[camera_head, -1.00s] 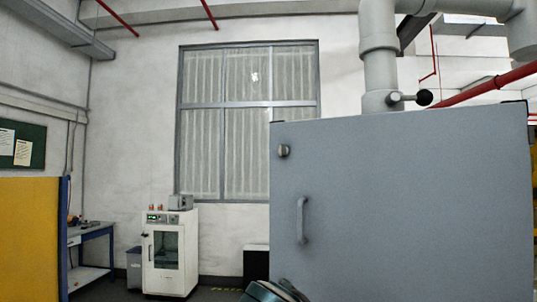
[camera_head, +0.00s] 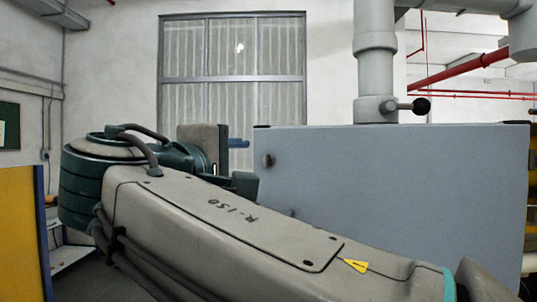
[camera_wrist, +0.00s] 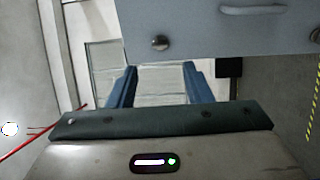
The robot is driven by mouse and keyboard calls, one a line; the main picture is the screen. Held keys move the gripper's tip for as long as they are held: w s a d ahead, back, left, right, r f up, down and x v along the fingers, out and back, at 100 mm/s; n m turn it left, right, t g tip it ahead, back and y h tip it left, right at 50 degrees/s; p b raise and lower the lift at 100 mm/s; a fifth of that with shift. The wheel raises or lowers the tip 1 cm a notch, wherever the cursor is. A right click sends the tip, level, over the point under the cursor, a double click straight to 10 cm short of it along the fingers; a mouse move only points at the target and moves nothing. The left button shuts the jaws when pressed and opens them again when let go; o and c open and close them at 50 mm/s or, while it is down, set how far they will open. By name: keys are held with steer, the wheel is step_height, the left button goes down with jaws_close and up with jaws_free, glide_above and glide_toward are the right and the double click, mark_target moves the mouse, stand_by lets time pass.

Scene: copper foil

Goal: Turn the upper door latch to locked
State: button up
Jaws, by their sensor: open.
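The upper door latch, a small round metal knob (camera_head: 268,160), sits near the upper left corner of the grey cabinet door (camera_head: 400,190). In the wrist view the latch (camera_wrist: 160,43) shows beyond the fingertips, near the door's edge. Its turned position is too small to tell. My gripper (camera_wrist: 160,70) is open and empty, its two blue fingers apart with the latch roughly centred beyond the gap. In the head view a blue finger (camera_head: 238,143) shows just left of the door. No contact with the latch is visible.
The door handle (camera_wrist: 252,9) and a second knob (camera_wrist: 315,35) show in the wrist view. A grey pipe (camera_head: 376,60) with a black-knobbed lever stands above the cabinet. A yellow panel (camera_head: 22,235) is at the left. My arm hides the door's lower left.

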mark_target(265, 161)
steer(key=p+x, duration=0.2)
steer(key=x, duration=0.4)
steer(key=shift+w+d+r, duration=0.1)
steer(key=shift+w+d, duration=0.1)
steer(key=shift+w, duration=0.05)
steer(key=shift+w+d, duration=0.3)
steer(key=shift+w, duration=0.3)
